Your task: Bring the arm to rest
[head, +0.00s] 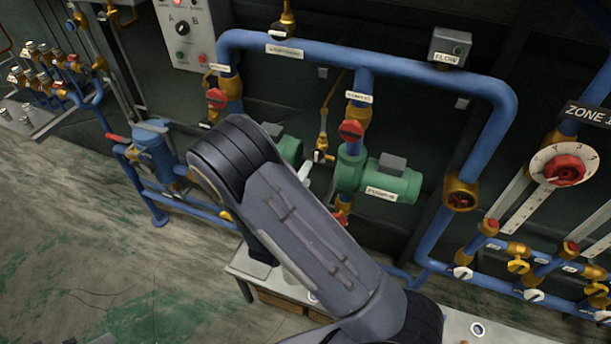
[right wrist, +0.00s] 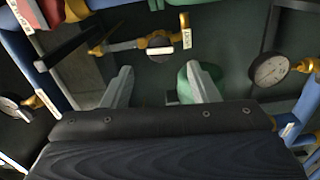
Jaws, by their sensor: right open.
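My right arm (head: 310,225) reaches in from the lower right of the head view and bends down at its elbow in front of the blue pipework. My right gripper (head: 306,172) is mostly hidden behind that arm; only a pale finger shows beside the green pump. In the right wrist view my right gripper (right wrist: 161,78) has its two pale fingers wide apart, with nothing between them. A brass valve fitting (right wrist: 150,43) is seen beyond the fingertips, and a green pump part (right wrist: 200,78) lies behind the right finger. My left gripper is not in view.
Blue pipes (head: 370,55) with red-handled valves run along the dark wall. A green pump (head: 385,182) stands right of my arm. A ZONE dial (head: 565,168) and several small valves are at the right. A blue canister (head: 155,150) stands left. The floor (head: 90,240) at lower left is clear.

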